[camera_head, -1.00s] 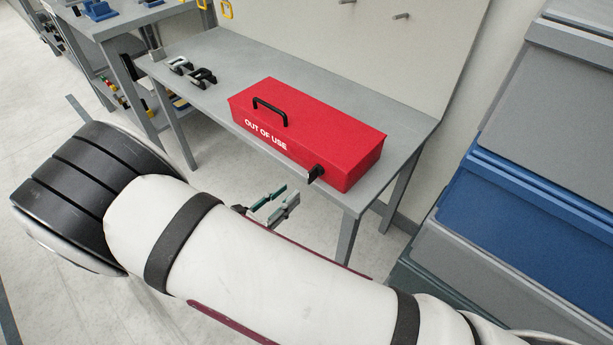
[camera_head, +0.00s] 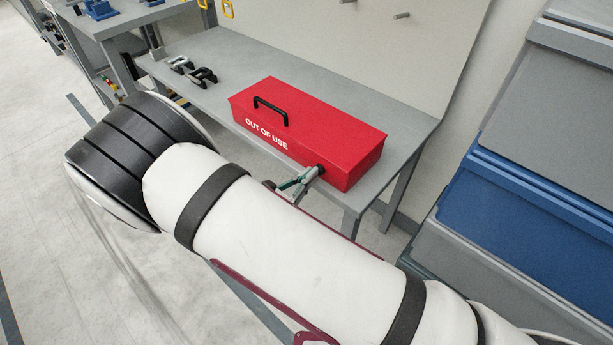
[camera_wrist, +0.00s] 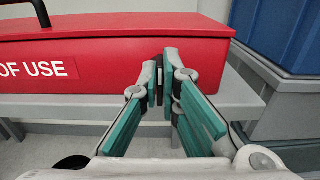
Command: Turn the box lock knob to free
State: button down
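The red toolbox (camera_head: 310,125) lettered "OUT OF USE" lies on the grey workbench, and its front wall fills the upper left of the wrist view (camera_wrist: 105,65). Its small black lock knob (camera_head: 320,169) is low on the front face near the right end. In the wrist view the knob (camera_wrist: 160,72) shows as a dark upright sliver between my fingertips. My gripper (camera_head: 305,178), with green pads, is at the knob, one finger on each side (camera_wrist: 160,88). The gap is narrow; I cannot tell whether the pads press on the knob.
The grey workbench (camera_head: 225,60) carries a black and a light clamp-like piece (camera_head: 203,76) to the left of the box. Blue and grey bins (camera_head: 520,190) stand to the right. The bench's front edge (camera_wrist: 240,100) lies below the fingers.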

dwell(0.4)
jog(key=m, duration=0.3)
jog(key=m+b, duration=0.1)
jog(key=m, duration=0.2)
jog(key=m+b, duration=0.1)
jog(key=m, duration=0.3)
jog(key=shift+s+d+f, duration=0.25)
jog(key=shift+s+f, duration=0.05)
jog(key=m+b, duration=0.1)
jog(key=m, duration=0.3)
jog(key=shift+d+f, duration=0.1)
jog(key=shift+f, duration=0.1)
jog(key=shift+s+f+m+b, duration=0.15)
jog(key=shift+m+b, duration=0.5)
jog(key=shift+m, duration=1.35)
jog(key=c, duration=1.8)
grip_release()
